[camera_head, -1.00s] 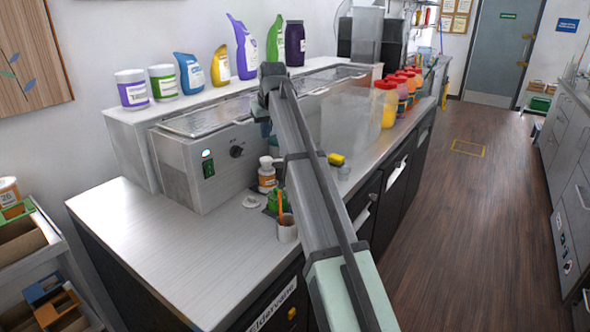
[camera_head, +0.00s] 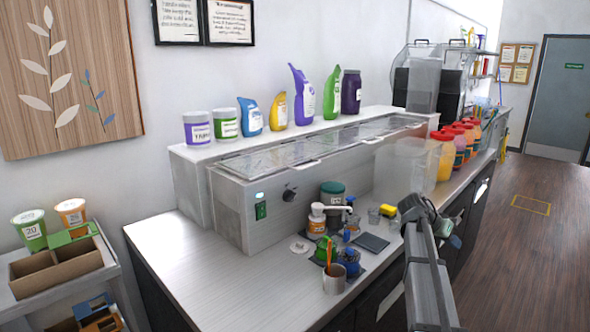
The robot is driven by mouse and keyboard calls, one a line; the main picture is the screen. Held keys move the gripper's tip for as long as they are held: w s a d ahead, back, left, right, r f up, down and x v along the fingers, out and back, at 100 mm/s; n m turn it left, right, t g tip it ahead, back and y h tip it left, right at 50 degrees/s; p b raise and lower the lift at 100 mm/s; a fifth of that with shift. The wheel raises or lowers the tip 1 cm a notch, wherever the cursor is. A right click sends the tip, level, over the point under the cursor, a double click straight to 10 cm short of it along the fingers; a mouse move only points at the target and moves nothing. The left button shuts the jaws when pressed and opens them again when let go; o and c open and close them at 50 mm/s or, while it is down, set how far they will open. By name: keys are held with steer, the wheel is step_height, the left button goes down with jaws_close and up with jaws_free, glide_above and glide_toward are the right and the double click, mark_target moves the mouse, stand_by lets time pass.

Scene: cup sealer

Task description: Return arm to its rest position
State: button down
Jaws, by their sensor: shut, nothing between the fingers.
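My arm (camera_head: 428,285) rises from the bottom right, and its joint end is beside the counter's front edge. My gripper (camera_head: 455,241) shows small at the far end, over the counter edge or just in front of it. It is shut and empty, with its fingers partly hidden by the wrist. It is apart from the cups and bottles on the counter.
The counter (camera_head: 215,290) holds a steel topping unit (camera_head: 280,180), a white pump bottle (camera_head: 317,220), a mug (camera_head: 334,280), a yellow sponge (camera_head: 387,210) and a clear bin (camera_head: 405,170). Red-lidded jars (camera_head: 440,158) stand behind my gripper. The floor (camera_head: 520,240) at right is clear.

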steer(key=s+d+f+m+g+h, duration=0.1)
steer(key=s+d+f, duration=0.2)
steer(key=d, duration=0.1)
steer(key=s+a+f+n+g+y, duration=0.15)
steer(key=s+a+f, duration=0.4)
steer(key=f, duration=0.75)
steer(key=s+a+f+n+y, duration=0.25)
steer(key=s+a+f, duration=0.3)
steer(key=f, duration=0.65)
steer(key=s+a+f+n+y, duration=0.1)
steer(key=s+a+f+n, duration=0.35)
steer(key=f, duration=0.85)
steer(key=s+a+f+n+g+y, duration=0.1)
steer(key=s+a+f, duration=0.4)
steer(key=s, duration=0.6)
steer(key=s+a+f+n+g+y, duration=0.1)
steer(key=s+a+f+g+y, duration=0.1)
steer(key=s+a+f, duration=0.4)
steer(key=s+a+f+n+g+y, duration=0.2)
steer(key=s+a+f, duration=0.3)
steer(key=s+a, duration=0.4)
steer(key=s+y, duration=0.1)
steer(key=s, duration=0.6)
steer(key=shift+s+f, duration=0.35)
steer(key=shift+s, duration=0.05)
